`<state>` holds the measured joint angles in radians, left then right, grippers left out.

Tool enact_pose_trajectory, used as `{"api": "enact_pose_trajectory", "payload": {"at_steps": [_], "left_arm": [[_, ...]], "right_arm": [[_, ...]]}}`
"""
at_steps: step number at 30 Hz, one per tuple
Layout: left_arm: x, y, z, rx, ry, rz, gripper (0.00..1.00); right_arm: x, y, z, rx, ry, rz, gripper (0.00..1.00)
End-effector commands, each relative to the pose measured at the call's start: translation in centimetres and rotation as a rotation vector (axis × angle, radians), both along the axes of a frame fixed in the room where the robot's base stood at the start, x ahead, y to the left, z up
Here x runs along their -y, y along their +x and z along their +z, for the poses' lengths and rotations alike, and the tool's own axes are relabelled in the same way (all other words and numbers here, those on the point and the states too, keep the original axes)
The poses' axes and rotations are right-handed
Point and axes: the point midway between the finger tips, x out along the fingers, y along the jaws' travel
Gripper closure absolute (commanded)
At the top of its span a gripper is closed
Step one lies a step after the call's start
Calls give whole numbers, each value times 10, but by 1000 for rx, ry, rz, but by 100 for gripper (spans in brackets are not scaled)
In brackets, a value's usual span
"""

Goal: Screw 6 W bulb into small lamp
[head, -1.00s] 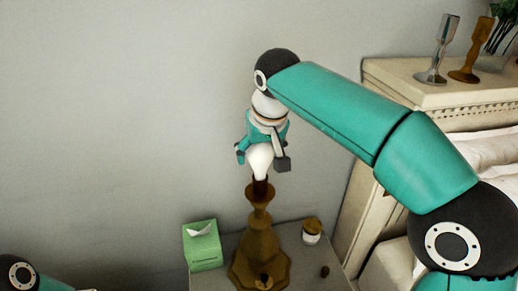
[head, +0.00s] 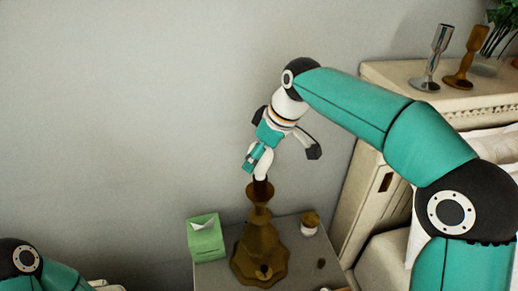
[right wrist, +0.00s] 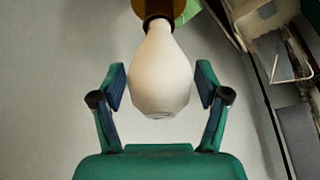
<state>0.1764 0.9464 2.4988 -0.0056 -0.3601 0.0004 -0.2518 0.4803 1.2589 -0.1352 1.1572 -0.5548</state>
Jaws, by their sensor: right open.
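The brown lamp (head: 259,250) stands upright on a grey nightstand. The white bulb (head: 264,163) sits at the top of the lamp, its narrow end at the dark socket (head: 260,188). In the right wrist view the bulb (right wrist: 160,72) hangs between the fingers, with its neck at the brown socket (right wrist: 158,10). How deep it is threaded cannot be seen. My right gripper (head: 282,157) is open around the bulb; the right wrist view shows a gap on both sides. In the head view one finger partly covers the bulb. My left arm shows at the lower left, its gripper out of frame.
A green tissue box (head: 205,238) stands left of the lamp base. A small jar (head: 310,223) and a small dark object (head: 320,263) are to its right. A cream dresser (head: 400,85) at right holds a silver and a brown holder (head: 463,62). The wall behind is bare.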

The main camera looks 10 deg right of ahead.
Motion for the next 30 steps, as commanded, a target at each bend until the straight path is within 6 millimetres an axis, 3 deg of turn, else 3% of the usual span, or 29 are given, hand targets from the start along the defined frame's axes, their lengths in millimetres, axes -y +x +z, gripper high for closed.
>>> {"api": "enact_pose_trajectory", "payload": {"at_steps": [19, 27, 30], "left_arm": [[0, 0, 3, 0, 0, 0, 60], [0, 0, 3, 0, 0, 0, 60], [0, 0, 3, 0, 0, 0, 60]], "right_arm": [[-1, 0, -1, -1, 0, 531, 25], [-1, -1, -1, 1, 0, 586, 25], [-1, -1, -1, 0, -1, 586, 39]]}}
